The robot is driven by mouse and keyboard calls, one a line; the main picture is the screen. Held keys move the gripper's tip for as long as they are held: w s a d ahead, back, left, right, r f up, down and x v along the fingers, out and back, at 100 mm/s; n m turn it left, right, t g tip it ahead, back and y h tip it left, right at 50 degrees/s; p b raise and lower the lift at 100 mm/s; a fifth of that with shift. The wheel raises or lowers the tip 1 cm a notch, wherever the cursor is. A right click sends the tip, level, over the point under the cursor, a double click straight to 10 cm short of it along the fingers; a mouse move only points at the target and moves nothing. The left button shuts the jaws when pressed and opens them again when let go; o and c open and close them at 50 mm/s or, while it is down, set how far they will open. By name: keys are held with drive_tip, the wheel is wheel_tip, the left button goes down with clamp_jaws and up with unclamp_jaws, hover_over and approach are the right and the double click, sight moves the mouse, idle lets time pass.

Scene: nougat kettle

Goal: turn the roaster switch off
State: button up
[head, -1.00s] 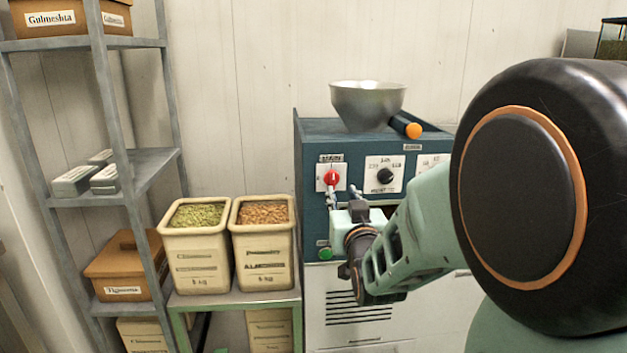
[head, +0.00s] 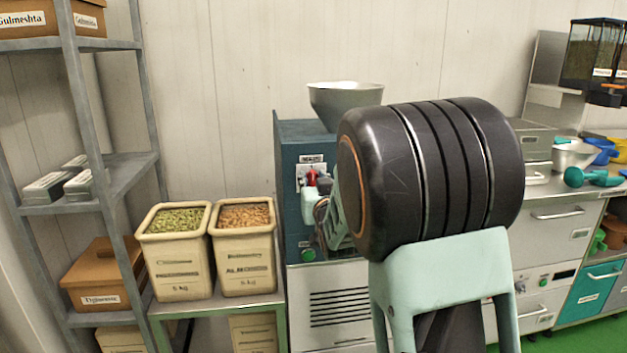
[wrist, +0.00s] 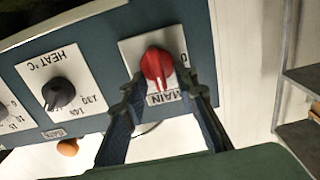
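The roaster is a dark blue panelled machine (head: 290,140) with a MAIN switch, a red knob on a white plate. The red knob (wrist: 157,65) shows in the wrist view, with MAIN printed on one side and a 0 mark near the plate's right edge. In the head view the knob (head: 311,178) is partly covered by my gripper (head: 314,192). In the wrist view my gripper (wrist: 162,88) is open, its two fingers apart on either side of the knob's lower part. I cannot tell whether they touch it.
A black HEAT dial (wrist: 59,94) sits beside the switch. A green button (head: 308,255) is below it. A metal hopper (head: 345,100) stands on top. Bins of green (head: 177,262) and brown (head: 245,265) nuts stand left. My arm hides the machine's right part.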

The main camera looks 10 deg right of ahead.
clamp_jaws()
drive_tip(key=shift+b, duration=0.3)
drive_tip(key=n+b, duration=0.2)
drive_tip(key=shift+a+f+n, duration=0.15)
drive_tip(key=shift+n, duration=0.25)
drive_tip(key=n+b, duration=0.2)
drive_tip(key=n, duration=0.1)
drive_tip(key=n+b, duration=0.1)
drive_tip(key=shift+a+f+n, duration=0.1)
drive_tip(key=shift+a+n, duration=0.15)
drive_tip(key=shift+n, duration=0.05)
drive_tip(key=n+b, duration=0.1)
drive_tip(key=n, duration=0.2)
drive_tip(key=n+b, duration=0.1)
drive_tip(key=n, duration=0.3)
drive_tip(key=n+b, duration=0.2)
drive_tip(key=n, duration=0.1)
drive_tip(key=shift+a+f, duration=0.25)
drive_tip(key=shift+f, duration=0.1)
drive_tip(key=shift+n, duration=0.4)
